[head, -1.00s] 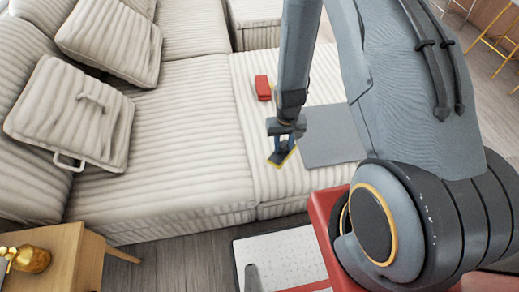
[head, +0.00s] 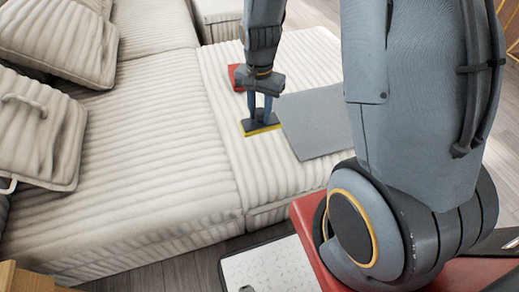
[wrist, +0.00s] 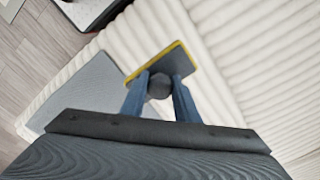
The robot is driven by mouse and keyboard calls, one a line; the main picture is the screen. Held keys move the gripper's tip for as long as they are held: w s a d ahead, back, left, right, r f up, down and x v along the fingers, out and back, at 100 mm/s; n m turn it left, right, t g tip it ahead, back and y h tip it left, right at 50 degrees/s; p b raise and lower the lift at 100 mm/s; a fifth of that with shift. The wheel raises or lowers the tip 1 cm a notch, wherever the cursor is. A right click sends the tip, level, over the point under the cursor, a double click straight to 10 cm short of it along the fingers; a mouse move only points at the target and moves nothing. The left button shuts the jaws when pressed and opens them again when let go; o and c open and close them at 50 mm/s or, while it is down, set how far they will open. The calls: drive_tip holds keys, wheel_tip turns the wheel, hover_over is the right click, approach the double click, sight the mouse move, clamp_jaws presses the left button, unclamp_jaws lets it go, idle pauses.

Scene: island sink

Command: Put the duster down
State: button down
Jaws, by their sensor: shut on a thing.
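The duster (head: 261,127) is a dark rectangular pad with a yellow edge and a round dark knob on top. My gripper (head: 262,108) points down over the ribbed cream sofa (head: 170,150), its two blue fingers shut on the knob. In the wrist view the duster (wrist: 178,63) shows beyond the fingertips, with the knob between the fingers (wrist: 160,88). The pad looks roughly level, at or just above the seat. I cannot tell whether it touches.
A flat grey panel (head: 318,122) lies on the seat just right of the duster. A red object (head: 236,76) lies behind it, partly hidden by my gripper. Cushions (head: 40,125) are at the left. The seat left of the duster is clear.

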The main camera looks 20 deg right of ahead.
wheel_tip(320, 180, down, 10)
drive_tip(key=shift+r+b, duration=0.1)
drive_tip(key=shift+b, duration=0.55)
drive_tip(key=c, duration=1.4)
unclamp_jaws()
drive_tip(key=shift+f, duration=0.2)
drive_tip(key=shift+o, duration=0.2)
drive_tip(key=shift+r, duration=0.1)
wheel_tip(320, 180, up, 12)
drive_tip(key=shift+r+p, duration=0.15)
drive_tip(key=shift+p, duration=0.65)
drive_tip(key=s+a+r+n, duration=0.2)
drive_tip(key=s+r+n, duration=0.7)
drive_tip(key=s+r, duration=0.6)
drive_tip(key=shift+s+a+r, duration=0.35)
drive_tip(key=shift+s+r, duration=0.05)
drive_tip(key=shift+s, duration=0.2)
